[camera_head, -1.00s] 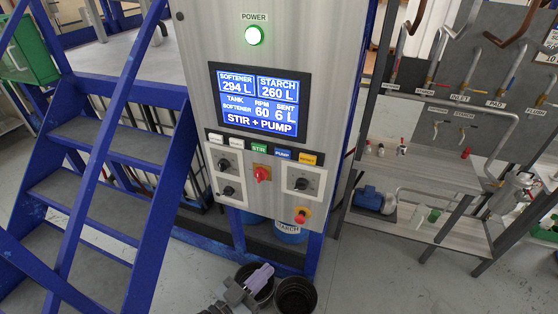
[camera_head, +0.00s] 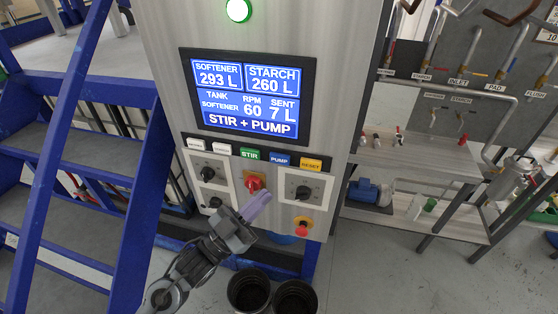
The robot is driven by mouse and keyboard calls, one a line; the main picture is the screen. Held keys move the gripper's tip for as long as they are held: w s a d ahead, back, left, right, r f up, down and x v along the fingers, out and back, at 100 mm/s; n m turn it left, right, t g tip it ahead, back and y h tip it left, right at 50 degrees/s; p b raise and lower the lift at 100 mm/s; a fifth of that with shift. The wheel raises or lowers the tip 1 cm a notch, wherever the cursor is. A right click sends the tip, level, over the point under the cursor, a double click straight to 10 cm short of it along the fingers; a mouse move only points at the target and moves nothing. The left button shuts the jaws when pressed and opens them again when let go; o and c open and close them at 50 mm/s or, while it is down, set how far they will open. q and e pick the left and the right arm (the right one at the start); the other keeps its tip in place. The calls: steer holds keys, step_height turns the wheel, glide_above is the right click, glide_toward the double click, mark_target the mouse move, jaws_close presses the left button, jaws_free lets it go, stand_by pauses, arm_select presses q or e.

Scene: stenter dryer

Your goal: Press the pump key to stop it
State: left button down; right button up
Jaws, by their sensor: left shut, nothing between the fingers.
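The blue PUMP key (camera_head: 280,159) sits in the row of keys below the display, between the green STIR key (camera_head: 250,154) and the yellow RESET key (camera_head: 311,164). The display (camera_head: 248,98) reads STIR + PUMP, softener 293 L, starch 260 L, RPM 60 and sent 7 L. My left gripper (camera_head: 262,198) is shut and empty, its pale purple fingers pointing up in front of the lower panel. It is below the PUMP key and apart from it, beside the red knob (camera_head: 254,182). My right gripper is not in view.
A red emergency button (camera_head: 302,226) and a black selector knob (camera_head: 302,192) are on the lower right of the panel. Two black buckets (camera_head: 295,297) stand on the floor below. Blue stairs (camera_head: 70,180) are at left; a shelf with pipes is at right.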

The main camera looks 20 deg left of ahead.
arm_select(q)
steer(key=shift+w, duration=0.1)
steer(key=b, duration=0.2)
glide_toward(280, 159)
steer(key=w+d+r, duration=0.2)
steer(key=d+r, duration=0.2)
steer(key=shift+w, duration=0.4)
stand_by(0.8)
stand_by(0.7)
steer(key=shift+w, duration=0.1)
stand_by(0.3)
steer(key=shift+w, duration=0.3)
